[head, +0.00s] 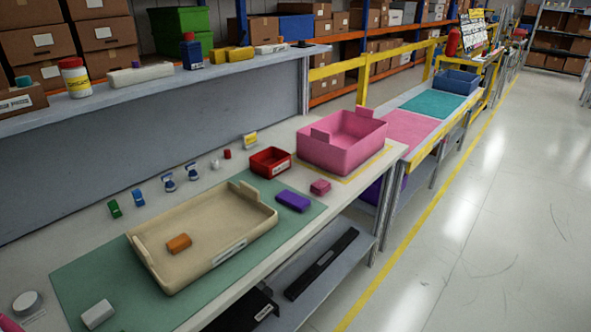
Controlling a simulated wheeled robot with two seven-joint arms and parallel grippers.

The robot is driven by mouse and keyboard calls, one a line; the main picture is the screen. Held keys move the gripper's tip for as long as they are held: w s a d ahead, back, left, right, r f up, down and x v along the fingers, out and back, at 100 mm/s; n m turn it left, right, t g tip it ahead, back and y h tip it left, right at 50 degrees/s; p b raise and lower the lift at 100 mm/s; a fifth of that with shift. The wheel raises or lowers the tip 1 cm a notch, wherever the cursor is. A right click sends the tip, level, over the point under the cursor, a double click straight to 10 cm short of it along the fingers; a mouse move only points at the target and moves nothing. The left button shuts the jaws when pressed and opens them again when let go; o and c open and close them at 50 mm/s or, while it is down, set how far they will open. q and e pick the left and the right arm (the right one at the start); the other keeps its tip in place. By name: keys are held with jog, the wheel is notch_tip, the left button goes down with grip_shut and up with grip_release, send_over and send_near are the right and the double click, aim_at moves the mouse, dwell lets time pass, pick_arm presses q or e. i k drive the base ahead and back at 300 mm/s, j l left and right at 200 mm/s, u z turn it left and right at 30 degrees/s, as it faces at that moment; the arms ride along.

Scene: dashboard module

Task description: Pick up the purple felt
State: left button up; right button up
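A small purple rectangular piece (293,201), which appears to be the purple felt, lies flat on the bench. It rests at the right end of the green mat (85,280), just right of the beige tray (215,263) and apart from it. Its top is uncovered, and nothing is in front of it. Neither of my grippers shows in the head view.
An orange block (179,243) lies in the beige tray. A red bin (270,162), a pink block (320,187) and a large pink bin (342,150) stand near the purple piece. A white block (97,314) lies at the front left. A raised shelf (150,85) runs behind.

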aim_at(300, 204)
jog(key=i+l+u, duration=0.35)
jog(key=i+l, duration=0.15)
jog(key=i+l+u, duration=0.15)
jog(key=l, duration=0.35)
jog(key=i+l+u, duration=0.15)
jog(key=i+l, duration=0.15)
jog(key=i+l+u, duration=0.15)
jog(key=l, duration=0.3)
